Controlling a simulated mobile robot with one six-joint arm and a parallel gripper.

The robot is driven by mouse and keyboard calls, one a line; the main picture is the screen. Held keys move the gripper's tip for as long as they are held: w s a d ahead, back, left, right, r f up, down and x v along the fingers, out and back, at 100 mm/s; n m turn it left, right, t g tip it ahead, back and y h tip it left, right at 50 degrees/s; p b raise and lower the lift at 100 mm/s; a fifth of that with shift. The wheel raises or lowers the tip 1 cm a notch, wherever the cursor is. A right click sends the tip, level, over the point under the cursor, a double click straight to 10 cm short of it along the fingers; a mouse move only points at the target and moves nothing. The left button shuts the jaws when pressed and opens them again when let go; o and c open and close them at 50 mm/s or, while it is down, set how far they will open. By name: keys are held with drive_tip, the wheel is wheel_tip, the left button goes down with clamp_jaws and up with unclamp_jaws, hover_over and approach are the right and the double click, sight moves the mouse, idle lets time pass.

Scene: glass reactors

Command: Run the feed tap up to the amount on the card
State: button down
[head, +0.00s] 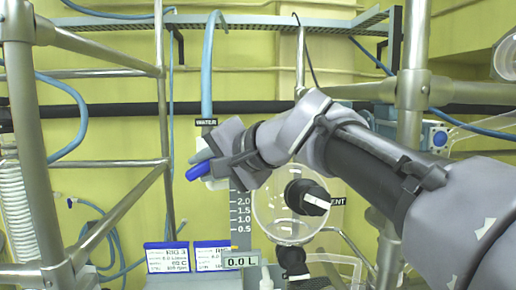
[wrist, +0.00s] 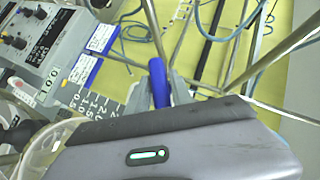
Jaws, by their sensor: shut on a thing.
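The feed tap's blue lever (head: 199,172) sticks out at the left of my gripper (head: 212,164), below the WATER label (head: 206,122) and its blue hose (head: 208,70). My gripper is shut on this lever and hides most of the tap body. In the wrist view the blue lever (wrist: 158,82) stands between the fingers (wrist: 160,92). The readout (head: 240,261) shows 0.0 L. A grey scale (head: 241,215) marked 0.5 to 2.0 stands above it. Two blue-edged cards (head: 167,258) (head: 212,257) hang at the lower left; their small print is too small to read surely.
Steel frame posts stand at left (head: 25,130) and right (head: 412,100). A control box (wrist: 32,40) shows in the wrist view.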

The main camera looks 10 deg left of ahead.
drive_tip(key=shift+r+n+h+p, duration=0.2)
drive_tip(key=shift+n+h+p, duration=0.15)
drive_tip(key=shift+p, duration=0.35)
drive_tip(key=shift+f, duration=0.1)
drive_tip(key=c, duration=1.3)
unclamp_jaws()
drive_tip(key=shift+w, duration=0.1)
drive_tip(key=shift+f, duration=0.1)
